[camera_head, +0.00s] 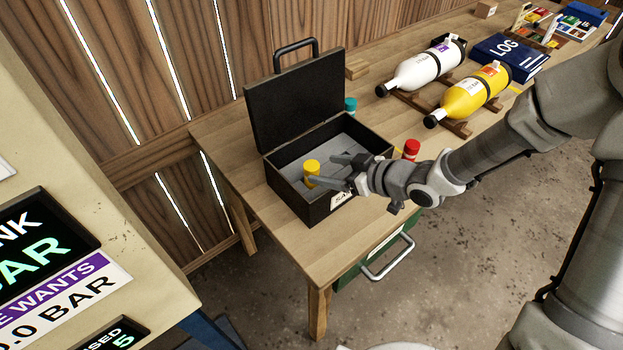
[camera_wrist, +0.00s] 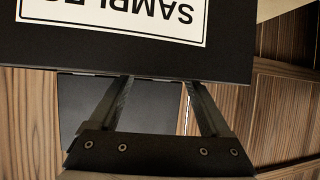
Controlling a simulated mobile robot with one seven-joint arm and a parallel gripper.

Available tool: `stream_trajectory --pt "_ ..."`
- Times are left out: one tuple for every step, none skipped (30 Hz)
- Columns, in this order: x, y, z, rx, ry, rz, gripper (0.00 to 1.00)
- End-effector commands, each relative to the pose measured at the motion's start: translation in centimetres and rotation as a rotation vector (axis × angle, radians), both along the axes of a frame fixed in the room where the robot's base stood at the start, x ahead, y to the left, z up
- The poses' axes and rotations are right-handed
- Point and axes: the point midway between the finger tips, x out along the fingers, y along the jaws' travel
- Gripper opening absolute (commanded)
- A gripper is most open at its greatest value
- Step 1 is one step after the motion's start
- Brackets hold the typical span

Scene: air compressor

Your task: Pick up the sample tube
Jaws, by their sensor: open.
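A tube with a yellow cap (camera_head: 312,167) stands in the grey insert of an open black case (camera_head: 318,212), near its left side. My gripper (camera_head: 323,171) is open and reaches over the case's front right wall, fingers pointing left. Its fingertips are close to the yellow-capped tube; I cannot tell whether they touch it or lie around it. In the wrist view the case wall, with its upside-down sample label (camera_wrist: 110,18), hides the fingertips, and no tube shows. Other capped tubes, red (camera_head: 411,149) and teal (camera_head: 350,105), stand outside the case.
The case's raised lid (camera_head: 295,98) stands at the back. The wooden table (camera_head: 245,150) also carries a white cylinder (camera_head: 425,66), a yellow cylinder (camera_head: 470,95) and a blue log book (camera_head: 510,57). A display panel (camera_head: 50,240) stands at front left. Bare table lies left of the case.

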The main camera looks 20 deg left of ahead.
Motion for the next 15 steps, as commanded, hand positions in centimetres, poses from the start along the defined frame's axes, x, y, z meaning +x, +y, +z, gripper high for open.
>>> stream_trajectory --pt "0.1 0.3 -0.2 0.0 -0.001 0.0 0.81" --pt "0.1 0.4 -0.2 0.0 0.0 0.0 0.81" --pt "0.1 0.6 -0.3 0.0 0.0 0.0 0.81" --pt "0.1 0.8 -0.5 0.0 0.0 0.001 0.81" --pt "0.1 1.1 -0.7 0.0 0.0 0.001 0.81" --pt "0.2 1.5 -1.0 0.001 0.0 0.003 0.81" --pt "0.2 2.0 -1.3 0.001 0.0 0.003 0.81" --pt "0.3 2.4 -1.5 0.001 0.0 0.003 0.81" --pt "0.4 2.9 -1.8 0.001 0.0 0.003 0.81" --pt "0.4 3.3 -2.0 0.001 0.0 0.003 0.81" --pt "0.6 3.6 -2.2 0.0 0.0 0.002 0.81" --pt "0.7 4.1 -2.4 0.0 0.001 0.002 0.81" --pt "0.8 4.3 -2.5 0.0 0.0 0.001 0.81" --pt "0.9 4.5 -2.6 0.0 0.0 0.001 0.81" --pt "0.9 4.7 -2.7 0.0 0.0 0.0 0.81"
